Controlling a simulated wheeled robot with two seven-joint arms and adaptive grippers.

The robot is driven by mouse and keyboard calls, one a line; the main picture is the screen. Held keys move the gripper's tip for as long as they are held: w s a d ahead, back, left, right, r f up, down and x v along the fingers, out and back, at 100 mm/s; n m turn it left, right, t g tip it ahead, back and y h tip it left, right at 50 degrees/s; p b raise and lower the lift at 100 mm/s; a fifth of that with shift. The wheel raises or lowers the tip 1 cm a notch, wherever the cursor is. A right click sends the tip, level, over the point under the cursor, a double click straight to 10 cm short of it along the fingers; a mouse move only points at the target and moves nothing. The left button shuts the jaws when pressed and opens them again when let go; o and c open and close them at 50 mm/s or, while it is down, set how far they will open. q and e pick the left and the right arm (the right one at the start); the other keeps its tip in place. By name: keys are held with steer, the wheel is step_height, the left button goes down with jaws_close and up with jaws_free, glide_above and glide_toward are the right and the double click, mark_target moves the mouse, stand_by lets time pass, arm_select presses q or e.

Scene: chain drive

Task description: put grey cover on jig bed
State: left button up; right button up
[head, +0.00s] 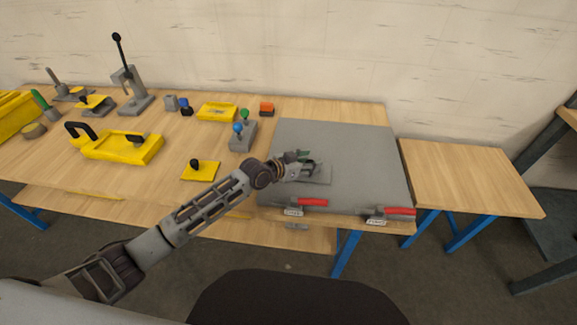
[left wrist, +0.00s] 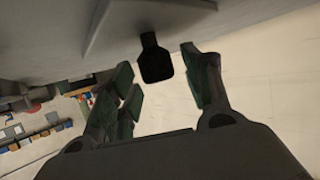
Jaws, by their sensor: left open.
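The grey cover (head: 320,178), a thin flat plate, lies on the large grey jig bed (head: 365,150), partly hidden by my left gripper. In the left wrist view the cover (left wrist: 140,14) is at the top, with a black knob (left wrist: 156,58) standing on it. My left gripper (head: 308,157) is just above the cover. In the left wrist view its fingers (left wrist: 158,75) are open, with the knob between and slightly beyond their tips. I cannot tell whether they touch it. My right gripper is not in view.
Two red-handled clamps (head: 312,202) (head: 398,211) sit at the bed's front edge. A yellow frame with black handles (head: 122,148), a yellow plate with a black knob (head: 200,170), and a lever press (head: 132,92) stand left. The side table (head: 470,178) is bare.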

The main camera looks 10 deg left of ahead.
arm_select(q)
steer(key=v, duration=0.3)
steer(key=shift+s+a, duration=0.2)
steer(key=shift+a, duration=0.05)
steer(key=v, duration=0.7)
steer(key=shift+s+r, duration=0.15)
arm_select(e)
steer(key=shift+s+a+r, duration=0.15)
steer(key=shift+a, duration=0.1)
